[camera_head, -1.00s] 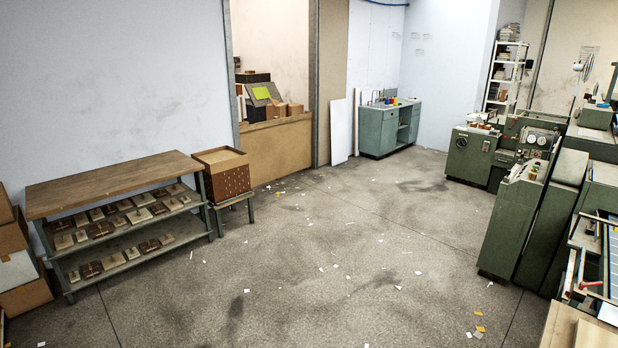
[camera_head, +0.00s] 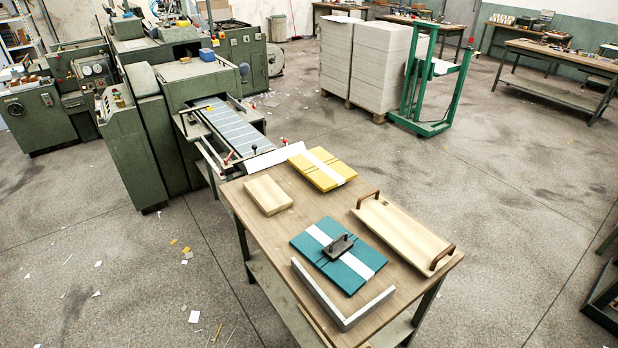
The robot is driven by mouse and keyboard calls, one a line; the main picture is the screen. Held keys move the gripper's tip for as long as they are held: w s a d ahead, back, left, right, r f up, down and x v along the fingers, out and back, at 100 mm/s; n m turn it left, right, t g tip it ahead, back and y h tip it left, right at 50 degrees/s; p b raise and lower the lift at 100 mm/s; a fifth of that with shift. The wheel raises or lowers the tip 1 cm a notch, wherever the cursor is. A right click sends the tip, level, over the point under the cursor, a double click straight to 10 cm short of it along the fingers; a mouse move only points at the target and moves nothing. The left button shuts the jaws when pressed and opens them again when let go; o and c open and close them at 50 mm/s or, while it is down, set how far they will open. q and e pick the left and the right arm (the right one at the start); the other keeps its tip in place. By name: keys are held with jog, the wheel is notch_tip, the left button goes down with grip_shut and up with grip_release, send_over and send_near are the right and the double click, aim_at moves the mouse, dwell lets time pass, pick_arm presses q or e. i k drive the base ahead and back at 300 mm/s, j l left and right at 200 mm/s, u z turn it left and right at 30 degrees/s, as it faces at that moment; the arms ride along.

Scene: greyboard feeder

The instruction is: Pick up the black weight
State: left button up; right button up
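The black weight (camera_head: 338,245) is a small dark block with a raised handle. It rests on a teal stack with a white band (camera_head: 318,262) on the wooden table (camera_head: 235,203) in the lower middle of the head view. Neither of my grippers shows in this view.
The table also holds a yellow banded stack (camera_head: 318,172), a pale wooden block (camera_head: 268,195), a handled wooden board (camera_head: 402,232) and a grey L-shaped edge piece (camera_head: 338,308). A green machine (camera_head: 150,130) adjoins the table's far left. Grey board stacks (camera_head: 365,65) and a green trolley (camera_head: 430,85) stand behind. Open floor lies either side.

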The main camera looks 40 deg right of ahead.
aim_at(341, 245)
jog(key=i+j+z, duration=0.15)
jog(key=z, duration=0.35)
jog(key=i+j+z, duration=0.1)
jog(key=z, duration=0.35)
jog(key=i+j+z, duration=0.1)
jog(key=j+z, duration=0.2)
jog(key=z, duration=0.2)
jog(key=j+z, duration=0.2)
jog(key=z, duration=0.3)
jog(key=j+z, duration=0.3)
jog(key=z, duration=0.2)
